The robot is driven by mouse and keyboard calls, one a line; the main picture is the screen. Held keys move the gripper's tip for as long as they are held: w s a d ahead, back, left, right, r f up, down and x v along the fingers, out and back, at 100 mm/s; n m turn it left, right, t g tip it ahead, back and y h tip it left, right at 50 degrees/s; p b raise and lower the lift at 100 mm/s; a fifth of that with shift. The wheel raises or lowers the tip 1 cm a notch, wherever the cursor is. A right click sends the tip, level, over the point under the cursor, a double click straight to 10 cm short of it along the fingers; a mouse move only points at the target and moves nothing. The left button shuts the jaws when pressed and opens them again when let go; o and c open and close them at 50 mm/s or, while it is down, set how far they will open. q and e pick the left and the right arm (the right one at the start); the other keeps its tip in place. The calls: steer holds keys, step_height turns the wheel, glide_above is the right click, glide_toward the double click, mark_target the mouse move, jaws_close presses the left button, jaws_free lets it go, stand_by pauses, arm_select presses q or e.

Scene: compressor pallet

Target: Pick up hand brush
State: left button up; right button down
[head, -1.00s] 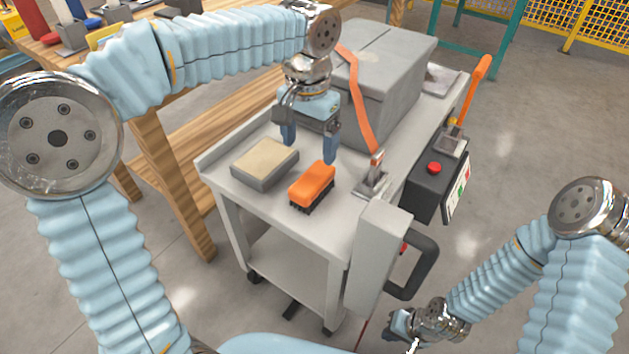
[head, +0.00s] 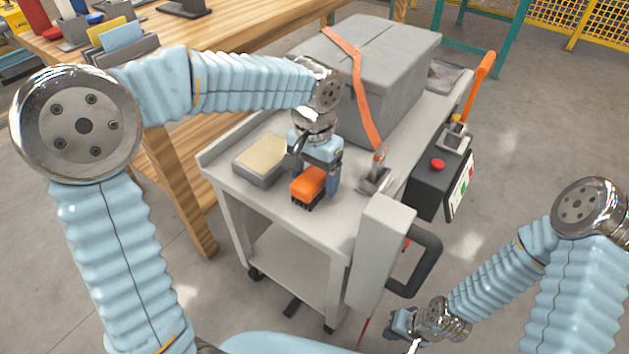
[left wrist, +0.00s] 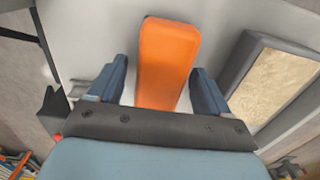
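The hand brush (head: 309,186) has an orange back and dark bristles and lies bristles down on the grey cart top (head: 240,187). It also shows in the left wrist view (left wrist: 167,62). My left gripper (head: 314,178) is low over the brush, pointing down. In the left wrist view its two blue fingers (left wrist: 160,88) are open, one on each side of the brush, with a gap visible on both sides. In the head view the gripper hides the far part of the brush. My right gripper (head: 402,330) is low at the bottom, away from the cart; its fingers are not clear.
A grey block with a tan top (head: 262,158) lies just left of the brush and also shows in the left wrist view (left wrist: 275,88). A large grey box (head: 400,75) with an orange strap (head: 364,95) stands behind. A metal latch (head: 375,175) is to the right.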

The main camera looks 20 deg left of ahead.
arm_select(q)
steer(key=c, duration=1)
steer(key=shift+r, duration=0.1)
arm_select(e)
steer(key=shift+r, duration=0.1)
